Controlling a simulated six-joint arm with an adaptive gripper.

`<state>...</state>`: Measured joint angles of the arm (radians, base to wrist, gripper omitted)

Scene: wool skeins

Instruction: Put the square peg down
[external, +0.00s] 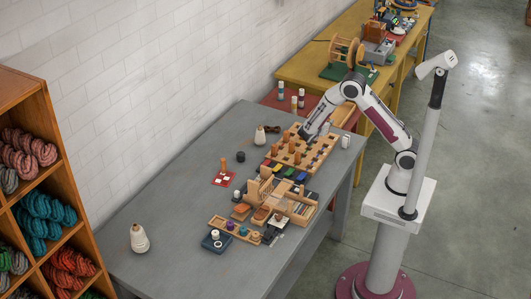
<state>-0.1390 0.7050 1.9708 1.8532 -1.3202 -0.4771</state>
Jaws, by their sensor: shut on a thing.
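My gripper (306,134) is at the far left part of a wooden pegboard (318,152), low over it. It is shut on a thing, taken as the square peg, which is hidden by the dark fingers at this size. I cannot tell whether the peg touches the board. Several orange-brown pegs stand upright on the board, one of them a near peg (274,151). Their shapes are too small to tell.
A wooden rack (295,206) and a strip with coloured pieces (224,226) stand nearer on the grey table (160,205). White bottles (345,141) stand right of the board. The table's left side is mostly clear.

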